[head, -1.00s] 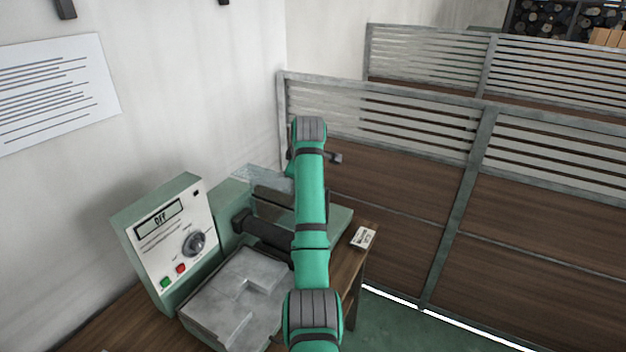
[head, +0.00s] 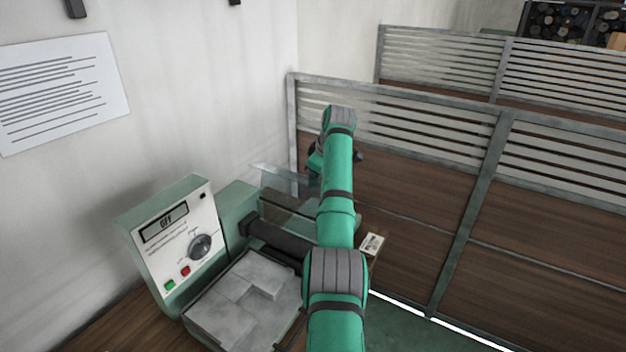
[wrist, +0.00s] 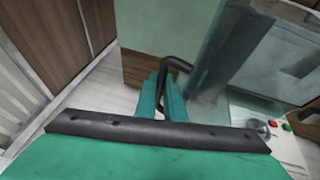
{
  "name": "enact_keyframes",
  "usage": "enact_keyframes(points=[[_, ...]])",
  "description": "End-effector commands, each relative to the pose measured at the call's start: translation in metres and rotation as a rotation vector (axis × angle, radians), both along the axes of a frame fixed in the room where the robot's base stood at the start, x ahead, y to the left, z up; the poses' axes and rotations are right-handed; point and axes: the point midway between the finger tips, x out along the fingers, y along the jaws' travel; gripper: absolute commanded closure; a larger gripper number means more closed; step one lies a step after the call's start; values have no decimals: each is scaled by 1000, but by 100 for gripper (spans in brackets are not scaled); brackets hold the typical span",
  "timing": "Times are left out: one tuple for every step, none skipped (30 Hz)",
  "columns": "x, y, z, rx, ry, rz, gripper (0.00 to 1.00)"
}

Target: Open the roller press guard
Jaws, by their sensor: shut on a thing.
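The roller press has a green control box (head: 170,240) reading OFF, a dark roller (head: 272,238) and a clear guard (head: 283,178). The guard stands tilted up above the roller in the head view. In the wrist view the clear guard (wrist: 235,55) fills the upper right. A dark bent handle (wrist: 178,64) comes from beside it down between my gripper's (wrist: 163,92) green fingers. My gripper is shut on this handle. In the head view my arm hides the fingers, the handle and part of the guard.
Grey slabs (head: 245,295) lie on the press bed in front of the roller. A small white card (head: 372,243) is on the wooden table right of my arm. Slatted partition panels (head: 400,190) stand close behind and to the right. A wall is at left.

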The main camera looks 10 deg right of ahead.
Motion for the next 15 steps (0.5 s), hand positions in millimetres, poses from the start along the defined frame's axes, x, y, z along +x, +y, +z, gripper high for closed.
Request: enact_keyframes(points=[[-2,-12,-11,-14,8,-11,100],[-2,-11,-11,-15,8,-10,100],[-2,-10,-11,-14,7,-9,100],[-1,-9,-11,-15,7,-8,100],[-1,-8,-11,-15,8,-7,100],[-1,-7,-10,-15,7,-6,100],[-1,-6,-10,-15,7,-5,100],[-1,-5,-11,-14,7,-4,89],[-1,-5,-10,-15,7,-3,83],[-1,-4,-11,-15,7,-3,83],[-1,-4,-11,-14,8,-2,83],[-1,-3,-11,-15,9,-1,83],[-1,-3,-11,-14,10,-1,83],[-1,-3,-11,-14,10,-1,83],[-1,-2,-11,-14,10,-1,83]])
